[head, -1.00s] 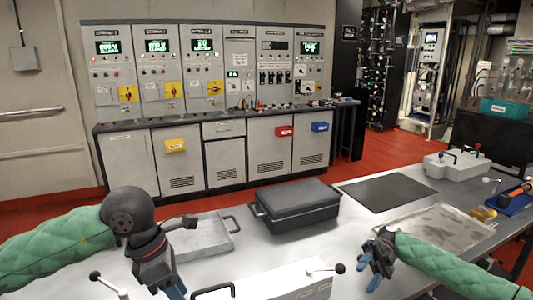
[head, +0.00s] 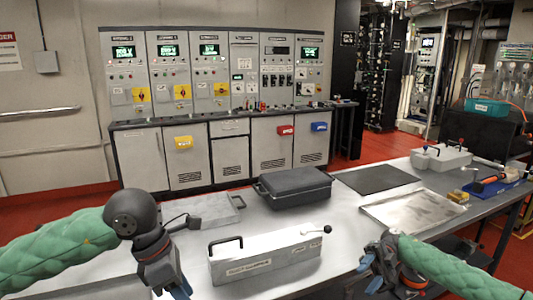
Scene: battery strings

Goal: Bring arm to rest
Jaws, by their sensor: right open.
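My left arm in its green padded sleeve comes in from the left, and my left gripper (head: 176,288) points down over the near left of the metal table. Its blue fingertips are partly cut by the bottom edge, so I cannot tell whether it is open. My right arm in its green sleeve comes in from the lower right. My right gripper (head: 376,284) is open and hangs low by the table's near edge, with nothing seen in it. It is to the right of the pale box and apart from it.
The metal table (head: 345,228) bears a pale box with a black handle (head: 265,259), a black case (head: 294,188), a grey tray (head: 415,209), a black mat (head: 377,179) and a white device (head: 440,158). A grey control console (head: 215,150) stands behind.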

